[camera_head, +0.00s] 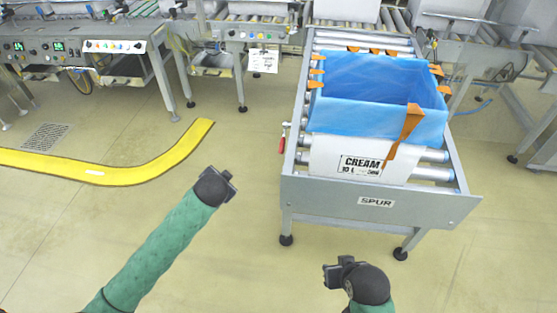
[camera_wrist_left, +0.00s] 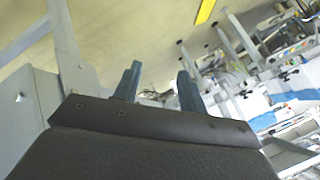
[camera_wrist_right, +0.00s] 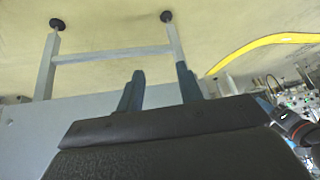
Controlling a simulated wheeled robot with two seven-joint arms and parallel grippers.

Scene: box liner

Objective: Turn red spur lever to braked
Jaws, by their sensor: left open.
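The red spur lever (camera_head: 282,144) hangs at the left side of the conveyor marked SPUR (camera_head: 376,202), near its front end. It is small, and its handle points downward. My left gripper (camera_head: 230,183) is open and empty, to the left of the lever and nearer to me, apart from it. Its two spread fingers show in the left wrist view (camera_wrist_left: 158,88). My right gripper (camera_head: 338,274) is low in front of the conveyor's front plate. Its fingers stand apart with nothing between them in the right wrist view (camera_wrist_right: 160,90). I cannot make out the lever in either wrist view.
A white box marked CREAM (camera_head: 325,157) stands on the rollers, with a blue liner (camera_head: 345,120) and orange tabs over its rim. A yellow floor strip (camera_head: 130,176) curves at the left. Control panels (camera_head: 115,46) stand behind.

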